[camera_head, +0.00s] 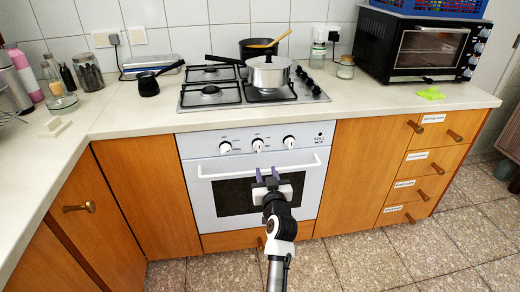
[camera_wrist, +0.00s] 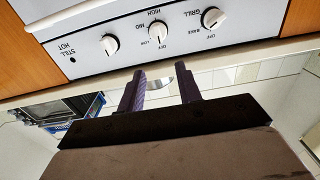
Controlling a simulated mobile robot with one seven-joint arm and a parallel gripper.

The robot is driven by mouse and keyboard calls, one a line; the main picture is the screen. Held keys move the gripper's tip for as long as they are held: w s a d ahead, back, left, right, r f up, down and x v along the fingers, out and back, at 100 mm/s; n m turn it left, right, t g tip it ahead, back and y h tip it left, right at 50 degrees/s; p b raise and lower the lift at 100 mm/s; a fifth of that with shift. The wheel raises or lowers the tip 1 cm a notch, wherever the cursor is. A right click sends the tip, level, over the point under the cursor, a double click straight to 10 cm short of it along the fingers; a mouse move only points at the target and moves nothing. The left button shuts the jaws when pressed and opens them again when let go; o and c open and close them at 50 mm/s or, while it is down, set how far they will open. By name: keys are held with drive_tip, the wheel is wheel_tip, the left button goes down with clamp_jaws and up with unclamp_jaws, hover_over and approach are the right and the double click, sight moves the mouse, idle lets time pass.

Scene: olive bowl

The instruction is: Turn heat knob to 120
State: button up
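The white oven front carries a row of three round white knobs. The left knob (camera_head: 225,147) is marked grill and bake in the wrist view (camera_wrist: 212,17). The middle knob (camera_head: 258,145) is marked low, mid and high in the wrist view (camera_wrist: 157,29). The right knob (camera_head: 289,142) also shows in the wrist view (camera_wrist: 109,44); its scale is too small to read. My gripper (camera_head: 267,175) is open and empty in front of the oven, below the knobs. In the wrist view, its two dark fingers (camera_wrist: 160,80) stand apart, with no knob between them.
A white oven handle (camera_head: 223,173) runs across the door below the knobs, near my gripper. The worktop edge (camera_head: 372,112) is above the panel. A pan (camera_head: 268,74) and a pot stand on the hob. Wooden drawers with knobs flank the oven at right.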

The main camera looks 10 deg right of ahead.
sight(259, 146)
drive_tip(key=w+p, duration=0.2)
drive_tip(key=w, duration=1.1)
drive_tip(key=shift+w, duration=0.35)
drive_tip(key=shift+c, duration=0.3)
clamp_jaws()
